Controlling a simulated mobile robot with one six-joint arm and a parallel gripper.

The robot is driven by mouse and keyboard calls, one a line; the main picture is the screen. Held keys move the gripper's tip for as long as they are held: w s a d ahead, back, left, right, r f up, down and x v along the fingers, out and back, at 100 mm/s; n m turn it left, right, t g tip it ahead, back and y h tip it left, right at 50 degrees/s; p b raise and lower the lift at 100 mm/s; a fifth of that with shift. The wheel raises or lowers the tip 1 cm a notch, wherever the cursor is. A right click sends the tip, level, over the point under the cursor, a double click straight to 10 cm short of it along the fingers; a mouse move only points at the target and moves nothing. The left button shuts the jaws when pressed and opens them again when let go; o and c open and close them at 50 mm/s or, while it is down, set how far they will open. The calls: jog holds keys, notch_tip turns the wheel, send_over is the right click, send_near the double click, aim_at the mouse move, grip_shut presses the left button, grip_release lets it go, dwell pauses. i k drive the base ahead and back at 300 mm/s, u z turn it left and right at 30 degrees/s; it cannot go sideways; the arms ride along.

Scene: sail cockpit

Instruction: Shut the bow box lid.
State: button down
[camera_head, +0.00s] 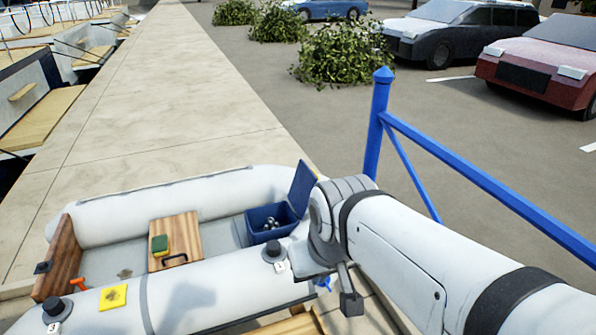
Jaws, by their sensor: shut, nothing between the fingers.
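The bow box (262,226) is a small blue open-topped box inside the bow end of the grey inflatable dinghy. Its blue lid (302,190) stands up, open, at the box's right side. Several small greyish round items show inside the box. My gripper (350,302) is at the end of my arm, to the right of and nearer than the box, apart from the lid. It is shut and empty. The lower right part of the lid is close to my arm's joint in the picture, and its hinge edge is partly hidden.
The dinghy's tube (160,205) surrounds the box. A wooden thwart (182,232) with a green and yellow sponge (160,245) lies left of it. A yellow patch (113,297) is on the near tube. A blue railing (490,185) runs along the right.

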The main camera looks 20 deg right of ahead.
aim_at(304, 178)
jog(key=u, duration=1.95)
jog(key=k, duration=0.85)
jog(key=z, duration=1.7)
jog(key=i, duration=1)
jog(key=z, duration=0.05)
